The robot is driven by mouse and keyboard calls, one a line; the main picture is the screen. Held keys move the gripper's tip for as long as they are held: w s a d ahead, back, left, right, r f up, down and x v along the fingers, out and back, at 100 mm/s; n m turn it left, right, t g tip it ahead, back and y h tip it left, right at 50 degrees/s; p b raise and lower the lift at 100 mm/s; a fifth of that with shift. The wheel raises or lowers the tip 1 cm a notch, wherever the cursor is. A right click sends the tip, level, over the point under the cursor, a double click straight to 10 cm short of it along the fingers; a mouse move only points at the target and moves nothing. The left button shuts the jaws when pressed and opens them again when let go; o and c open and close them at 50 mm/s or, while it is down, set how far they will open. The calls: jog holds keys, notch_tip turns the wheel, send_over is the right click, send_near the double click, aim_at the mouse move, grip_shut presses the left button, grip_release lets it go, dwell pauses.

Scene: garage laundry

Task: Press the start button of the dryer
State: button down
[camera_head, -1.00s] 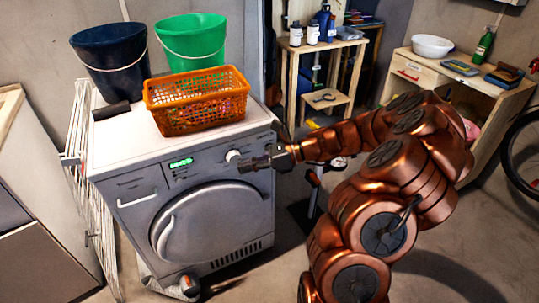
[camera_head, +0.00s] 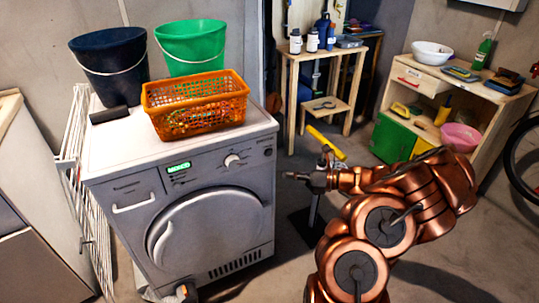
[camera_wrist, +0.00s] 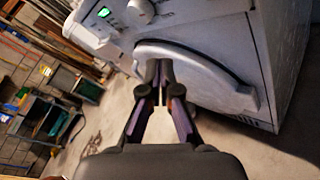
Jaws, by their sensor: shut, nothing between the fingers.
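The grey-white dryer (camera_head: 215,215) stands at the left with its round door shut. Its control panel has a lit green display (camera_head: 179,167), a white dial (camera_head: 231,160) and a small dark round button (camera_head: 267,152) near the right end. In the wrist view the display (camera_wrist: 104,12) and dial (camera_wrist: 140,10) show at the top left, and the door (camera_wrist: 205,75) lies behind the fingers. My gripper (camera_head: 288,175) is shut and empty, just right of the dryer's front and lower than the panel. Its closed fingertips (camera_wrist: 161,66) show in the wrist view. I see no contact with the dryer.
An orange basket (camera_head: 196,105), a dark blue bucket (camera_head: 112,65) and a green bucket (camera_head: 192,48) stand on the dryer. A white drying rack (camera_head: 80,190) is at its left. A wooden shelf (camera_head: 330,105) and cabinet (camera_head: 460,90) stand behind. Floor is open before the dryer.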

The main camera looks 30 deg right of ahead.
aim_at(269, 153)
jog(key=w+b, duration=0.1)
jog(key=w, duration=0.7)
jog(key=shift+w+d+b, duration=0.25)
jog(key=shift+d+b, duration=0.05)
jog(key=shift+d, duration=0.05)
jog(key=shift+w+r, duration=0.1)
jog(key=shift+w, duration=0.05)
dwell(1.2)
jog(key=shift+w+p, duration=0.3)
jog(key=shift+p, duration=0.2)
jog(key=shift+w, duration=0.4)
dwell(0.5)
jog(key=shift+s+p, duration=0.15)
jog(key=shift+p, duration=0.2)
jog(key=shift+s+p, duration=0.45)
jog(key=shift+s, duration=0.25)
